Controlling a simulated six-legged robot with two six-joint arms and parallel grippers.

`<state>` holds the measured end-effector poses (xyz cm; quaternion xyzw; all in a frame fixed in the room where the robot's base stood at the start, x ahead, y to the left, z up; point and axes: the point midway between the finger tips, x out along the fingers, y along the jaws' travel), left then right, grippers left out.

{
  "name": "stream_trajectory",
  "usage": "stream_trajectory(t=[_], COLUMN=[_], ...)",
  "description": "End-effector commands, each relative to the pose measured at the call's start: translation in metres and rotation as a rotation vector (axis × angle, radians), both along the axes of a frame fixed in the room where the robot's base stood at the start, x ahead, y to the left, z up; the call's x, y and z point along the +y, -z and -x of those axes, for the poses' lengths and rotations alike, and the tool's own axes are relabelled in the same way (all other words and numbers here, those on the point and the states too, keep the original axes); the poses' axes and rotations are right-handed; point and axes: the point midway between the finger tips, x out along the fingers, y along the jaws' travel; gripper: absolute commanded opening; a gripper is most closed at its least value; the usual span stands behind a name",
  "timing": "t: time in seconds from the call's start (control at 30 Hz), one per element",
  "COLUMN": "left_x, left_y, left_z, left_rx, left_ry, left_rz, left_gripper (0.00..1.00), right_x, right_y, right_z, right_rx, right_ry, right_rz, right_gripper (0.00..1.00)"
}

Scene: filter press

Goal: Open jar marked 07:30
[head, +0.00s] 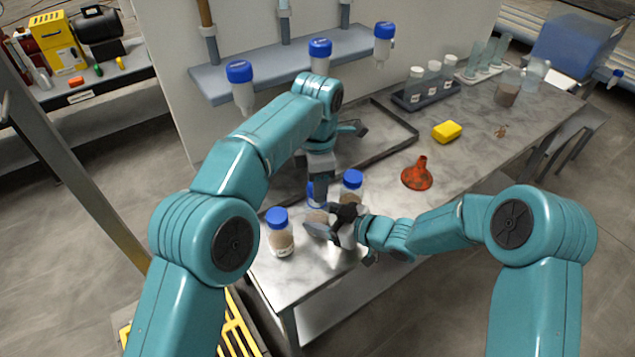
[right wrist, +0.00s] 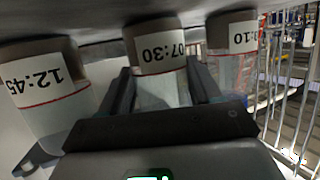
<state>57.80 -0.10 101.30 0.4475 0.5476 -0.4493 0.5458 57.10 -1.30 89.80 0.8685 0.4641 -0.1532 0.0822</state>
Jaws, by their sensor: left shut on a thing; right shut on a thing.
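The jar marked 07:30 (right wrist: 160,60) appears upside down in the right wrist view, between the fingers of my right gripper (right wrist: 162,92). In the head view this jar (head: 317,216) stands on the bench with a blue lid (head: 311,190), partly hidden by my grippers. My right gripper (head: 322,227) is shut on the jar's body from the right. My left gripper (head: 319,180) points down from above and is shut on the lid. The lid's seating on the jar is too hidden to tell.
Blue-lidded jars stand close on either side, one in front left (head: 280,235) and one behind right (head: 352,187). The right wrist view shows neighbours marked 12:45 (right wrist: 45,88) and one ending in 10 (right wrist: 233,45). An orange funnel (head: 417,176) and yellow block (head: 447,132) lie to the right.

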Motion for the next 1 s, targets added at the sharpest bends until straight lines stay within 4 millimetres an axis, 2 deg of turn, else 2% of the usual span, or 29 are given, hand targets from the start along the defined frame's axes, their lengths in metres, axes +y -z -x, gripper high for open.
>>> stream_trajectory(t=[0.2, 0.5, 0.53, 0.6, 0.87, 1.0], left_x=[-0.001, 0.0, 0.0, 0.0, 0.0, 0.0], left_y=[-0.029, -0.036, -0.036, -0.036, -0.036, -0.035], left_z=[-0.001, 0.0, 0.0, 0.0, 0.0, 0.0], left_rx=[-0.004, 0.0, 0.0, 0.0, 0.0, 0.0], left_ry=[-0.001, 0.0, 0.0, 0.0, 0.0, 0.0], left_rz=[0.002, 0.0, 0.0, 0.0, 0.001, 0.001], left_gripper=[0.1, 0.1, 0.1, 0.1, 0.1, 0.1], right_x=[0.0, 0.0, 0.0, 0.0, 0.0, -0.008], right_y=[0.002, 0.002, 0.002, 0.002, 0.001, -0.003], right_z=[0.001, 0.001, 0.001, 0.001, 0.0, 0.004], right_rx=[0.005, 0.005, 0.005, 0.003, 0.001, 0.0], right_ry=[0.0, 0.0, 0.0, -0.001, 0.0, 0.002], right_rz=[0.003, 0.003, 0.003, 0.003, 0.0, 0.001], right_gripper=[0.0, 0.0, 0.69, 0.92, 0.92, 0.92])
